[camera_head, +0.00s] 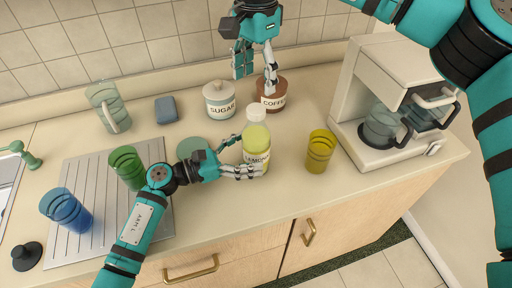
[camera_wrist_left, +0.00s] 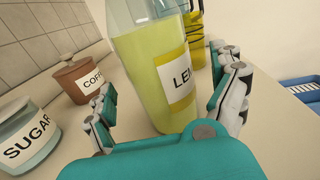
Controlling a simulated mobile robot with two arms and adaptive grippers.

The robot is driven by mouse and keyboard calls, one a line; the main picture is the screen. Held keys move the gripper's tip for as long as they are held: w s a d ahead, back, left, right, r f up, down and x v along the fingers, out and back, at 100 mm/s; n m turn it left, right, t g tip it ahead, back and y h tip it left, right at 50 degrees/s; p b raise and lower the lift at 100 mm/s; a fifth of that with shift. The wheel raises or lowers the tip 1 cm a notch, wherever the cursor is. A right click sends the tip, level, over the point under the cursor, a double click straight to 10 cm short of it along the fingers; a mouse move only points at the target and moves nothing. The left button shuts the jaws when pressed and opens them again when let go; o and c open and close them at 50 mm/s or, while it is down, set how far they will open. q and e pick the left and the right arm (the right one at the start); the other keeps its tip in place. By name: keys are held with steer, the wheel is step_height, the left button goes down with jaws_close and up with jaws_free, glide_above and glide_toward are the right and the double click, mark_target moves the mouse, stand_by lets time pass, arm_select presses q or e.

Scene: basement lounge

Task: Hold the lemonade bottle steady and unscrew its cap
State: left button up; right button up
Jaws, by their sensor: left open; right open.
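The lemonade bottle (camera_head: 257,140), with yellow liquid and a white label, stands upright on the counter. Its white cap (camera_head: 256,113) is on top. My left gripper (camera_head: 248,160) is open at the bottle's lower part; in the left wrist view the bottle (camera_wrist_left: 155,65) stands between its spread fingers (camera_wrist_left: 165,105), and I cannot tell whether they touch it. The cap is outside the left wrist view. My right gripper (camera_head: 256,80) is open and empty, fingers pointing down, above and behind the cap in the head view, near the coffee jar.
The sugar jar (camera_head: 219,100) and coffee jar (camera_head: 270,100) stand behind the bottle. A yellow glass (camera_head: 320,152) and a white coffee maker (camera_head: 375,110) are at right. Green (camera_head: 127,166) and blue (camera_head: 68,212) glasses stand on the drainer at left. Counter is clear in front of the yellow glass.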

arm_select(q)
steer(key=shift+x, duration=1.05)
steer(key=shift+w+d, duration=0.15)
steer(key=shift+d, duration=0.2)
